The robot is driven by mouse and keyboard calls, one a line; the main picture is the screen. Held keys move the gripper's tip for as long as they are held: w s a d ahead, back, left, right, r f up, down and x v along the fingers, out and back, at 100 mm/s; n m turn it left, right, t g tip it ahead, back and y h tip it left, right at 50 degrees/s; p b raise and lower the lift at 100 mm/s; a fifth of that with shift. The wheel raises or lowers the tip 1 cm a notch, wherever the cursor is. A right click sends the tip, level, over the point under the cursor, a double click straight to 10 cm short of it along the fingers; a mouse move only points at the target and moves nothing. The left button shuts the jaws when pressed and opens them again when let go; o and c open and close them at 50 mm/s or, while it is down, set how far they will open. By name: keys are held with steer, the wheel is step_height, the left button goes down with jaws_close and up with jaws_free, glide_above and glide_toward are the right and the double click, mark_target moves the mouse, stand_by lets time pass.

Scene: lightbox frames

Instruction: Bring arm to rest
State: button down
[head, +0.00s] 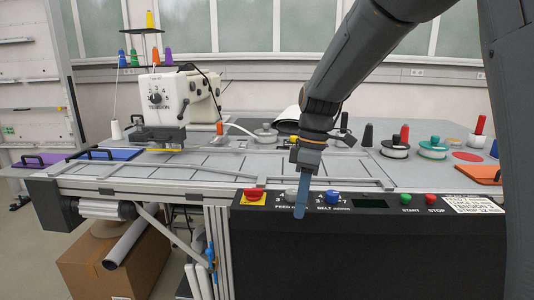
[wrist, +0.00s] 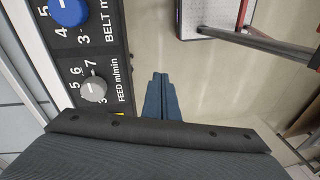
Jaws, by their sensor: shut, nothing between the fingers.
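My gripper (head: 301,196) is shut with nothing in it. In the head view its blue-grey fingers point down in front of the black control panel (head: 380,240), between the grey feed knob and the blue belt knob (head: 332,197). In the wrist view the closed fingers of my gripper (wrist: 162,95) show over the floor, beside the panel. The panel's grey feed knob (wrist: 93,89) and blue belt knob (wrist: 68,12) show at the left there. I cannot tell from these views whether the fingers touch the panel.
Behind the panel is a worktable with metal guide rails (head: 225,178) and a white sewing machine (head: 178,97). Thread spools (head: 395,147) stand at the right. A red button (head: 253,194) on yellow sits left of the feed knob. A cardboard box (head: 120,262) is on the floor.

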steer(key=s+d+f+m, duration=0.5)
steer(key=s+m, duration=0.2)
steer(key=s, duration=0.2)
steer(key=s+d+f+m+t+h, duration=0.1)
steer(key=s+d+f+m, duration=0.4)
steer(key=s+m, duration=0.3)
steer(key=shift+s+d+t+h, duration=0.3)
steer(key=shift+s+d, duration=0.3)
steer(key=shift+f, duration=0.1)
